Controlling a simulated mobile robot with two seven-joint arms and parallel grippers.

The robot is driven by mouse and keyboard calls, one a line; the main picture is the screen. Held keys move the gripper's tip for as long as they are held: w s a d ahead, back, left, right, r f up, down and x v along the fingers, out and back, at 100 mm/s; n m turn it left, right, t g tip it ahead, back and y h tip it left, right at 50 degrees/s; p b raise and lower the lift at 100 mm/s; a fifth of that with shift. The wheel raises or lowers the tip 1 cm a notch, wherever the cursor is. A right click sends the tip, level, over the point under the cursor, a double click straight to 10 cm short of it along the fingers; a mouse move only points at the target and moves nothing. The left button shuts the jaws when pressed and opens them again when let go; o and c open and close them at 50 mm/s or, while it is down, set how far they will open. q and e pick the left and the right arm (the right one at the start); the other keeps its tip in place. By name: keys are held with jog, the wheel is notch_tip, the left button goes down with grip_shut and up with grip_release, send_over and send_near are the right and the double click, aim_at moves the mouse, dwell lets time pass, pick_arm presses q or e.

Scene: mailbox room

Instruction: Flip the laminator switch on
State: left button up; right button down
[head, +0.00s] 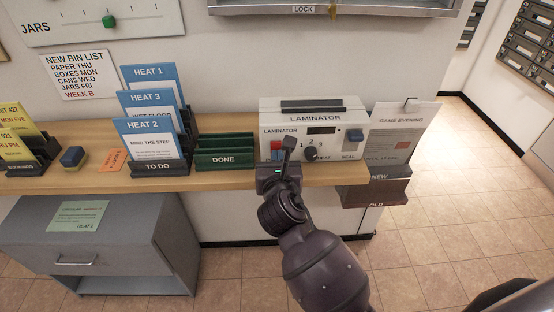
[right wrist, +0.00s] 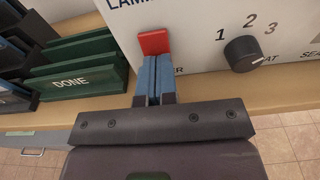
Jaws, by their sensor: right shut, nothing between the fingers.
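The laminator (head: 313,112) is a white box on the wooden counter, with a dark slot on top and a small dark display. Its red switch (head: 276,146) is at the lower left of the front panel; it also shows in the right wrist view (right wrist: 153,42). My right gripper (head: 287,146) is shut and empty in front of the panel, beside the switch. In the right wrist view its blue fingertips (right wrist: 153,64) sit just below the red switch and overlap its lower edge; I cannot tell whether they touch. My left gripper is not in view.
A green DONE rack (head: 225,152) stands close on the left. Card holders (head: 389,170) hang at the counter's right end. Floor beyond is clear.

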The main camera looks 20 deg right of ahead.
jog(key=shift+w+d+f+t+b, duration=0.1)
jog(key=shift+w+f+t+b, duration=0.25)
jog(key=shift+t+b, duration=0.55)
jog(key=shift+h, duration=0.3)
jog(key=shift+r+p, duration=0.3)
jog(key=shift+r, duration=0.05)
jog(key=shift+f, duration=0.1)
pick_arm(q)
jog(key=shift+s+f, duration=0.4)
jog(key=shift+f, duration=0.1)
pick_arm(e)
jog(key=shift+d, duration=0.1)
jog(key=shift+f, duration=0.1)
